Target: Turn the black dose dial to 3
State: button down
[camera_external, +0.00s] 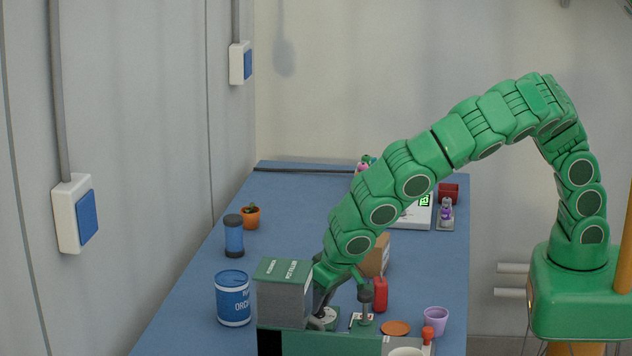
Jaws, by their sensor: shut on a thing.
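My green arm reaches down from the right to the near end of the blue bench. My gripper (321,310) points down just right of a grey box with a green lid. Its dark fingers are shut on a small dark piece, the black dose dial (316,322), low beside a pale round plate (329,317). The box and the fingers hide much of the dial. Its marks and the number it points to are too small to read.
The grey box (284,300) stands close on the left of my gripper. A blue tin (233,299) is further left.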

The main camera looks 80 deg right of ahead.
dwell(0.4)
jog(key=c, duration=0.9)
grip_release()
jog(key=v, duration=0.7)
jog(key=shift+s+r, duration=0.1)
jog(key=shift+r, duration=0.25)
